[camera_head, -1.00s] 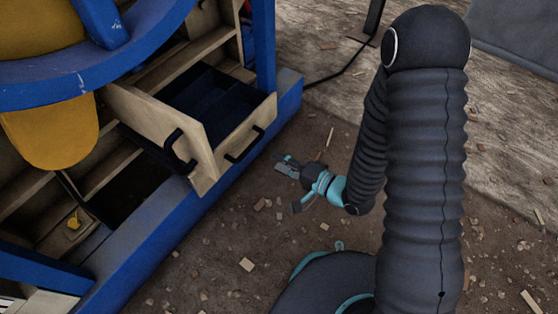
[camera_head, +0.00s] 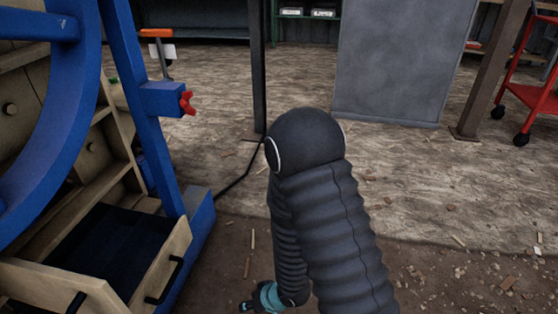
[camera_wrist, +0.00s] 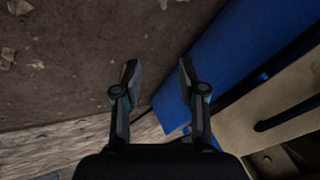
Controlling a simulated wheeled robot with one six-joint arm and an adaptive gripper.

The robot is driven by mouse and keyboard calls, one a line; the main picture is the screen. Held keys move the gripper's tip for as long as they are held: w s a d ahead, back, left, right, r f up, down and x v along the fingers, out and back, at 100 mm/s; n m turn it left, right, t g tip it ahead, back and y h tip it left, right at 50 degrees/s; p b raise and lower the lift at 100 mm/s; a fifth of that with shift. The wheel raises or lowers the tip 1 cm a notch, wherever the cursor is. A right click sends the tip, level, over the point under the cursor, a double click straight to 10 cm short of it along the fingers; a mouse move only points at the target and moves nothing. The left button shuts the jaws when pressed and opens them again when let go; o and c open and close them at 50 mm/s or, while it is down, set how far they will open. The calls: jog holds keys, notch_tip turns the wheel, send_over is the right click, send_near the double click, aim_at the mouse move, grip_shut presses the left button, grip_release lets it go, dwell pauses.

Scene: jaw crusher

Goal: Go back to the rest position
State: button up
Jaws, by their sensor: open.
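My gripper (camera_wrist: 157,82) is open and empty in the wrist view, its two fingers apart over bare ground beside a blue beam (camera_wrist: 235,45). In the head view my gripper shows only in part at the bottom edge, low beside the blue machine frame (camera_head: 150,140). My dark ribbed arm is folded in front of the camera and hides part of the ground. An open wooden drawer (camera_head: 160,270) with black handles juts from the machine at the lower left. Its wooden front also shows at the right of the wrist view (camera_wrist: 275,115).
A grey panel (camera_head: 390,60) stands at the back, beside a brown post (camera_head: 490,70). A red wheeled cart (camera_head: 530,95) is at the far right. A black cable (camera_head: 238,180) runs along the floor. The ground to the right is open, with scattered wood chips.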

jog(key=w+d+r+h+p, duration=0.2)
jog(key=d+r+h, duration=0.4)
jog(key=d+r, duration=0.8)
jog(key=s+d+r+m+t+p, duration=0.1)
jog(key=s+d+r, duration=0.2)
jog(key=r, duration=0.7)
jog(key=s+d+r+m+t+p, duration=0.1)
jog(key=s+d+r+p, duration=0.1)
jog(key=r, duration=0.9)
jog(key=s+d+r+m+t+p, duration=0.1)
jog(key=s+d+r, duration=0.3)
jog(key=r, duration=0.7)
jog(key=shift+s+d+r+p, duration=0.15)
jog(key=shift+s+r+p, duration=0.1)
jog(key=shift+s+p, duration=0.4)
jog(key=shift+w, duration=0.1)
